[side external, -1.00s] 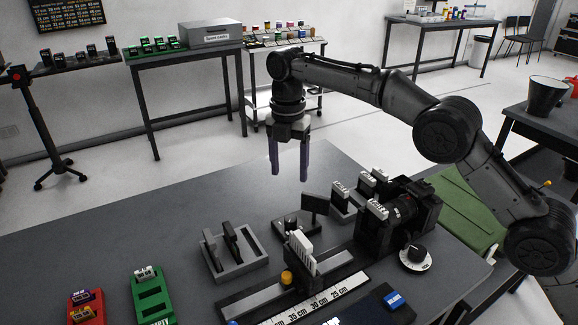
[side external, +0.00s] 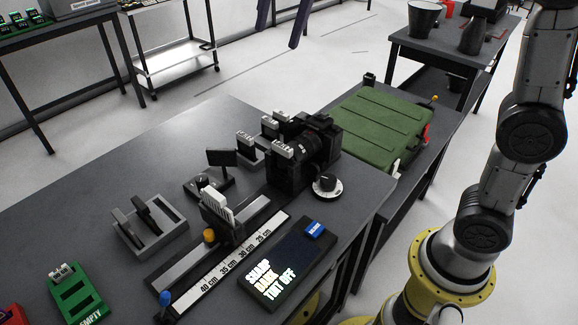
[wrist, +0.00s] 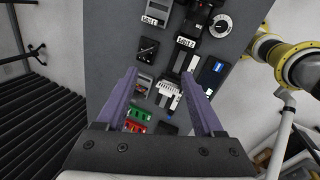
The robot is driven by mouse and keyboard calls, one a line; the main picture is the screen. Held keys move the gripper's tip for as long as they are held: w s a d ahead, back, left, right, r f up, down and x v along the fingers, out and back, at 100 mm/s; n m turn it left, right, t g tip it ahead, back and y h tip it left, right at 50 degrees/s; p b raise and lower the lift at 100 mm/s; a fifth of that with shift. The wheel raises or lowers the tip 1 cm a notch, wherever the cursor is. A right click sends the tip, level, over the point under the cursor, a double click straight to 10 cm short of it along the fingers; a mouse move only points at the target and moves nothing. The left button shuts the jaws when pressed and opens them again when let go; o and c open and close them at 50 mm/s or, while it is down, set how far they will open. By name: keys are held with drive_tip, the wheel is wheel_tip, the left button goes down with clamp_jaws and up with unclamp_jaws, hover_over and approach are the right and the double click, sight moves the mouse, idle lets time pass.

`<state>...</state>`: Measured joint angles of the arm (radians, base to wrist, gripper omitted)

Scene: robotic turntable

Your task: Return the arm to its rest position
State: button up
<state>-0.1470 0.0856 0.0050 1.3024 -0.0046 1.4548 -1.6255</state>
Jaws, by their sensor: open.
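My gripper (wrist: 158,76) is open and empty, with its two purple fingers apart in the wrist view. In the side view only the purple fingers of my gripper (side external: 279,36) show at the top edge, high above the floor beyond the workbench (side external: 120,180). The rest of the gripper is cut off by the frame. The lower part of my arm stands at the right on its yellow base. In the wrist view the workbench (wrist: 112,40) lies well below the fingers, and nothing touches them.
The bench holds a black camera (side external: 290,165), a ruled rail (side external: 228,262), a grey holder (side external: 150,228), a green tray (side external: 80,297) and a dark display panel (side external: 290,268). A green case (side external: 375,125) lies at the right. The air around the fingers looks clear.

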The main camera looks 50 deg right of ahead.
drive_tip(key=s+d+m+t, duration=0.1)
drive_tip(key=s+d+m, duration=0.35)
drive_tip(key=s, duration=0.65)
drive_tip(key=s+d+f+m+t, duration=0.1)
drive_tip(key=s+f+m, duration=1.1)
drive_tip(key=f+m, duration=0.4)
drive_tip(key=shift+s+d+f, duration=0.15)
drive_tip(key=shift+s, duration=0.25)
